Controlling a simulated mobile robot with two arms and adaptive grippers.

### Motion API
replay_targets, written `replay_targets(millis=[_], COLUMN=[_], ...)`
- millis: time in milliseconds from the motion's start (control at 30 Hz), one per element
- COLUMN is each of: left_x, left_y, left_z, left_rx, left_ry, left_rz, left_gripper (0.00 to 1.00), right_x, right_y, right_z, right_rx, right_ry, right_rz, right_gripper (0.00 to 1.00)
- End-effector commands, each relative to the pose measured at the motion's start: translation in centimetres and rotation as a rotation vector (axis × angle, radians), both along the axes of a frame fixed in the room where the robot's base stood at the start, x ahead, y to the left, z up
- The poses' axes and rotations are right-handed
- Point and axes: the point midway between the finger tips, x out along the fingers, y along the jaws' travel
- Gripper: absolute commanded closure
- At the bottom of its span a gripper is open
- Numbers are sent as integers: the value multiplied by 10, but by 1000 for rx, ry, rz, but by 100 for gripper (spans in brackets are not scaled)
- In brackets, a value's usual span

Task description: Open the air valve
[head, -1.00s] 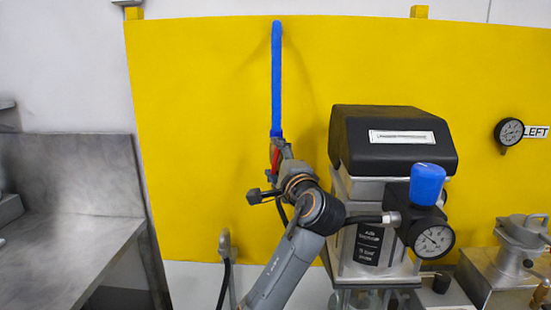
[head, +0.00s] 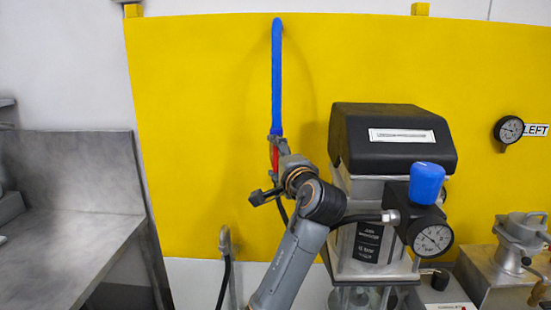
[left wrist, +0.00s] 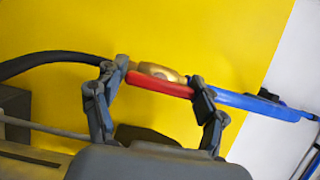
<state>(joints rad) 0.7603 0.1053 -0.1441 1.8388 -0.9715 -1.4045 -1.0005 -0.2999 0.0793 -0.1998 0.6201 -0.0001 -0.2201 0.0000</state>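The air valve has a brass body (left wrist: 158,71) and a long red lever (left wrist: 160,84). The lever lies in line with the blue hose (left wrist: 262,105) in the left wrist view. In the head view the blue hose (head: 277,80) hangs down the yellow panel to the red lever (head: 275,157), partly hidden by my gripper. My left gripper (head: 276,150) is at the valve. In the left wrist view its fingers (left wrist: 159,76) are spread wide, one near each end of the lever; whether they touch it is unclear. My right gripper is not in view.
A black-topped machine (head: 392,140) with a blue regulator knob (head: 427,184) and a gauge (head: 432,239) stands close right of my left arm. A metal hook (head: 225,242) with a black hose is low on the left. A steel bench (head: 65,250) is farther left.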

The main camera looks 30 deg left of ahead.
Motion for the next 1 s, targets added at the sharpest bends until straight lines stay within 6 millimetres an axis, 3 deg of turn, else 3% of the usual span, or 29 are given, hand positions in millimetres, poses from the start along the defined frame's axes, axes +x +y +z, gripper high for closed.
replay_targets(millis=[467,1000], left_x=[-2,-59], left_y=[-3,-83], left_z=[0,0], left_rx=[3,0], left_ry=[2,2], left_rz=[-1,-3], left_gripper=[9,9], right_x=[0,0], right_y=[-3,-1], right_z=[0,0], right_rx=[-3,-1], right_ry=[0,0], right_rz=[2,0], right_gripper=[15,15])
